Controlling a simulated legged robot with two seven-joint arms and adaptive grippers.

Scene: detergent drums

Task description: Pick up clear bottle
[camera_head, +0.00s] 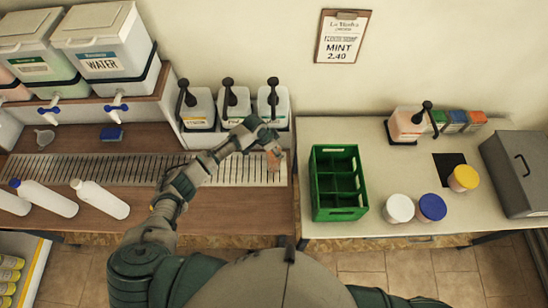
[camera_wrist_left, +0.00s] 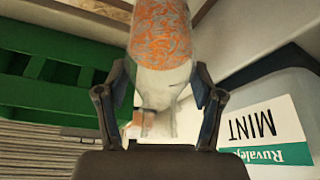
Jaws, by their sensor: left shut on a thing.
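A clear bottle with an orange patterned band (camera_wrist_left: 162,35) is between the two fingers of my left gripper (camera_wrist_left: 158,100) in the left wrist view. The fingers press on its pale see-through part from both sides. In the head view my left gripper (camera_head: 268,140) is over the slatted drain strip, in front of the pump drums. A small orange-tinted part of the bottle (camera_head: 274,160) shows below it; the rest is hidden by the gripper. My right gripper is not in view.
Pump drums (camera_head: 236,105) stand behind the gripper. A green crate (camera_head: 340,212) stands on the right table, with jars (camera_head: 432,207) beside it. White bottles (camera_head: 99,199) lie at the left. The slatted strip (camera_head: 80,168) is mostly clear.

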